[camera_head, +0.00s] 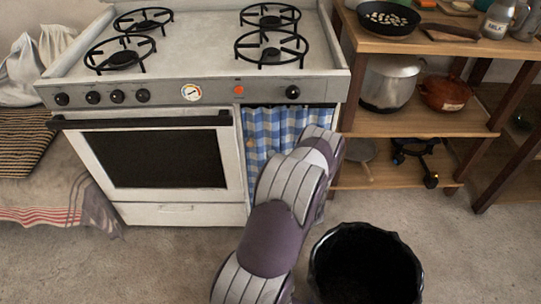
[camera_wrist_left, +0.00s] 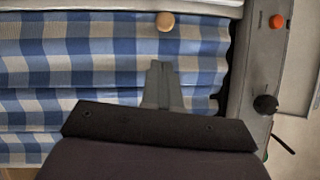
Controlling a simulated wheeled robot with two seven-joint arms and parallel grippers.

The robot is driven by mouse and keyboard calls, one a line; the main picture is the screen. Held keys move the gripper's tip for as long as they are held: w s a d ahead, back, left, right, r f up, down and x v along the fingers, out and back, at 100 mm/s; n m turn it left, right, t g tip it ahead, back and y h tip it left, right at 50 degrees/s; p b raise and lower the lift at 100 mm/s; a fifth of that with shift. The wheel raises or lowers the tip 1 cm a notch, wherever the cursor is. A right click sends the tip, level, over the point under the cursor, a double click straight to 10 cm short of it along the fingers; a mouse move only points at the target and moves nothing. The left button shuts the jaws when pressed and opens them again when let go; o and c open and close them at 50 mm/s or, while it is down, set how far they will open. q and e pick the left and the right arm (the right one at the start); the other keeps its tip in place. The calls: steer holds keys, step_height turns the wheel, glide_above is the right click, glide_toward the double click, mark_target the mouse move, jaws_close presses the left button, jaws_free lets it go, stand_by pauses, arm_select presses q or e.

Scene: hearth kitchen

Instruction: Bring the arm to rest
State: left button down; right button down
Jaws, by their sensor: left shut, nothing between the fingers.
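My left arm (camera_head: 275,235) reaches up from the bottom of the head view, its far end in front of the stove's blue checked curtain (camera_head: 262,128). The fingers of my left gripper (camera_wrist_left: 160,85) show in the left wrist view. They are shut together with nothing between them. They point toward the checked curtain (camera_wrist_left: 90,65), which fills most of that view; I cannot tell whether they touch it. In the head view the fingers are hidden behind the arm. My right gripper is in neither view.
The white stove (camera_head: 210,75) stands ahead, with its oven door (camera_head: 150,160) closed. A black bin (camera_head: 365,265) is open on the floor right of my arm. Wooden shelves (camera_head: 410,120) at the right hold pots. A cloth-covered bench (camera_head: 40,190) stands at the left.

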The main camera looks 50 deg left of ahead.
arm_select(q)
steer(key=p+v, duration=0.1)
steer(key=v, duration=0.7)
steer(key=shift+s+d, duration=0.25)
steer(key=shift+s, duration=0.05)
steer(key=shift+f, duration=0.1)
